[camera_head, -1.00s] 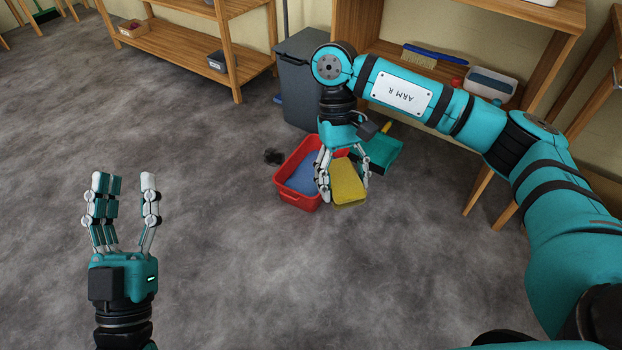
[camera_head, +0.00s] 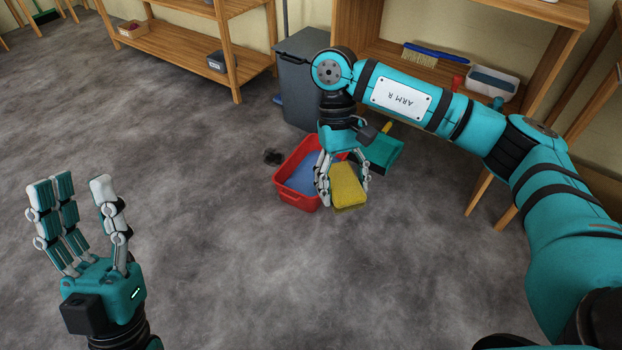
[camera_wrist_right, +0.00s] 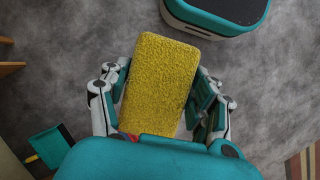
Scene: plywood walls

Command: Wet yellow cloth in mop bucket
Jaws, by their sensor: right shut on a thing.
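My right gripper (camera_head: 342,182) is shut on the yellow cloth (camera_head: 348,187), which looks like a thick folded pad. In the right wrist view the cloth (camera_wrist_right: 158,80) sits between the fingers (camera_wrist_right: 160,105). The red mop bucket (camera_head: 283,188) with blue water (camera_head: 304,175) stands on the floor. The right hand and cloth are at the bucket's right side and hide part of its rim. I cannot tell whether the cloth touches the bucket. My left gripper (camera_head: 78,190) is open and empty over bare floor at the left, well apart from the bucket.
A grey bin (camera_head: 300,85) stands behind the bucket. A teal dustpan (camera_head: 383,152) lies to its right. A wooden shelf (camera_head: 470,80) with a blue brush (camera_head: 435,57) is at the back right. A dark smudge (camera_head: 272,157) lies left of the bucket. Floor at left and front is clear.

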